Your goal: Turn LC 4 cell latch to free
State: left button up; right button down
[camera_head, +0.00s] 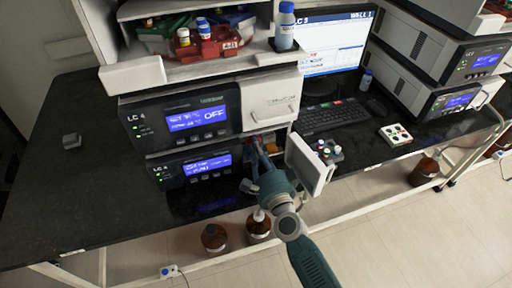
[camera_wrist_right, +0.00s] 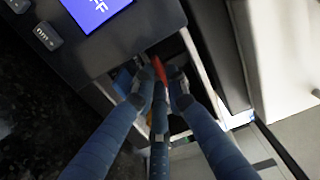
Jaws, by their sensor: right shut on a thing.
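The LC 4 stack (camera_head: 178,122) stands on the bench, with one lit module above another. The upper screen reads OFF. The cell compartment is at the right end of the stack, and my right gripper (camera_head: 258,150) reaches into it. In the right wrist view, my right gripper (camera_wrist_right: 162,84) is shut on a small red part, which looks like the cell latch (camera_wrist_right: 158,66). Its tip shows between the fingertips. The fingers hide the rest, so I cannot tell which way the latch is turned. My left gripper is not in view.
An open pale door panel (camera_head: 308,164) stands just right of my right gripper. A vial holder (camera_head: 328,151) and a keyboard (camera_head: 330,117) are to the right. Bottles, including a blue-capped one (camera_head: 284,28), stand on top. The black bench (camera_head: 60,195) is mostly clear at left.

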jog(key=c, duration=1.7)
grip_release()
jog(key=shift+c, duration=0.2)
jog(key=v, duration=1.2)
